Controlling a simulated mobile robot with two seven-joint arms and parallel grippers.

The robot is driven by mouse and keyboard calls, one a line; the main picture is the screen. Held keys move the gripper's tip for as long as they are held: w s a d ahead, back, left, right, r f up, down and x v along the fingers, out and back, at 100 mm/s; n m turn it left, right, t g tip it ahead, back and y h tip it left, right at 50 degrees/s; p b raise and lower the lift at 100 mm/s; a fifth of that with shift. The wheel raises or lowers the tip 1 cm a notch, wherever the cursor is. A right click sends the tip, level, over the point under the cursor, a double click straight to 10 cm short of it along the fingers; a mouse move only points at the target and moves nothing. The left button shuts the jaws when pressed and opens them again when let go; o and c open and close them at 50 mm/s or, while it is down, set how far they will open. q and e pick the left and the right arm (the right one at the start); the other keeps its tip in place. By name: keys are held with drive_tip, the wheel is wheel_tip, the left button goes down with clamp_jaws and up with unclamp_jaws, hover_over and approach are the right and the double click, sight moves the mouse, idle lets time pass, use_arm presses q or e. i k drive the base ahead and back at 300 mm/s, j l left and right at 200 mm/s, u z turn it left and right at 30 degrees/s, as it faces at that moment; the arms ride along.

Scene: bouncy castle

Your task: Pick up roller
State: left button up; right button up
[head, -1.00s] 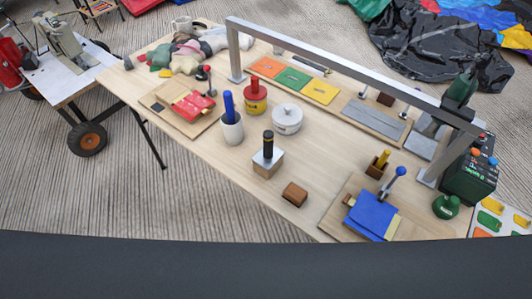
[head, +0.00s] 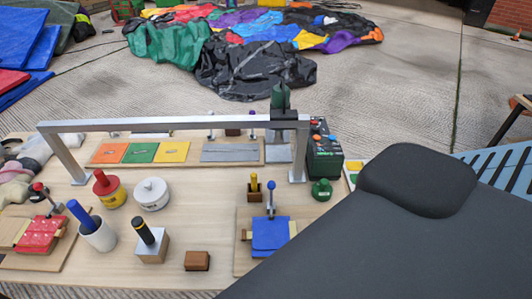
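No gripper of mine shows in the head view. I cannot tell for certain which object is the roller. A small wooden holder (head: 255,196) with a yellow-handled tool (head: 254,181) upright in it stands right of the table's middle. A blue-knobbed lever (head: 271,199) stands at a board with blue fabric (head: 270,236). A red-knobbed lever (head: 40,191) stands by red fabric (head: 40,236) at the left. A black-handled tool (head: 144,231) rises from a metal-faced wooden block (head: 152,252), and a blue rod (head: 81,214) leans in a white cup (head: 98,236).
A metal frame (head: 170,125) spans the table (head: 200,215). A large dark shape covers the lower right.

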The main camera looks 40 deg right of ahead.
sight(149, 244)
drive_tip(key=i+j+z, duration=0.25)
drive_tip(key=j, duration=0.25)
drive_tip(key=j+z, duration=0.2)
drive_tip(key=j, duration=0.3)
drive_tip(key=j+z, duration=0.25)
drive_tip(key=j, duration=0.3)
